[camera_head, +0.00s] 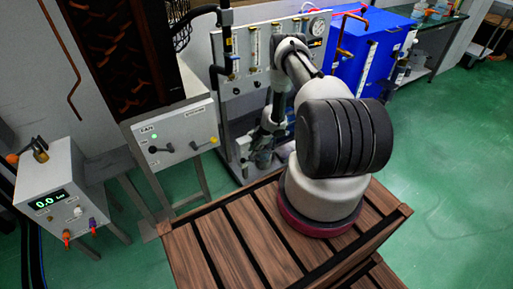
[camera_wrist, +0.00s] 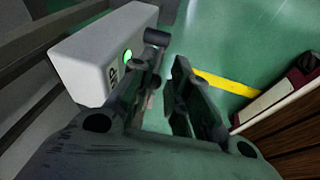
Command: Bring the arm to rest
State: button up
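My arm stands on the wooden-slatted platform and bends down, with my gripper (camera_head: 262,157) low in front of the grey panel, to the right of the white fan control box (camera_head: 172,138). In the wrist view my gripper (camera_wrist: 165,68) has its two dark fingers apart, with a gap and floor visible between them. Nothing shows held. A white box (camera_wrist: 100,55) with a lit green light is just left of the fingers. A dark cylindrical knob (camera_wrist: 157,37) appears close to the left fingertip; I cannot tell whether they touch.
The grey meter box (camera_head: 62,195) reads 0.0 at the left. The panel with gauges and tubes (camera_head: 250,60) stands behind my arm, and a blue cabinet (camera_head: 365,50) is behind to the right. Green floor (camera_head: 450,170) is open at the right.

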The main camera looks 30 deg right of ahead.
jog(key=v, duration=0.2)
jog(key=shift+s+d+r, duration=0.1)
jog(key=shift+r, duration=0.15)
